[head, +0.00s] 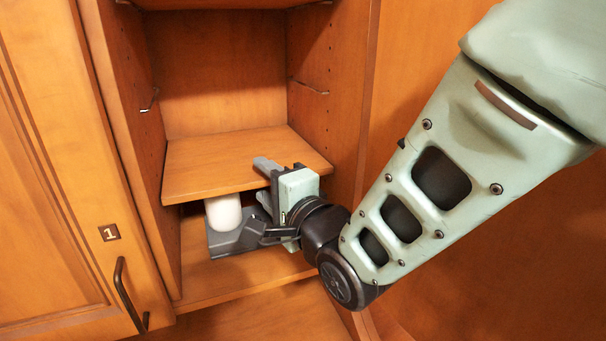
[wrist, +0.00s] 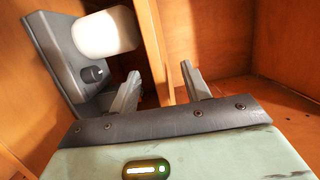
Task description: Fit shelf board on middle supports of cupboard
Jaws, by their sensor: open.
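The shelf board (head: 225,155) is a flat orange wood panel lying low inside the cupboard (head: 215,70). Wire supports show on the left wall (head: 151,100) and right wall (head: 308,88), above the board. My gripper (head: 264,181) is at the board's front edge, right of centre. It is open, with one finger above the board and one below. In the wrist view, the board's edge (wrist: 154,45) shows as a narrow plank between the open fingers (wrist: 161,76). I cannot tell whether either finger touches it. What holds the board's right end is hidden.
A white cylinder (head: 223,213) on a dark grey base stands under the board, close left of my gripper; it also shows in the wrist view (wrist: 104,33). A closed door (head: 60,190) with a handle is at left. The space above the board is clear.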

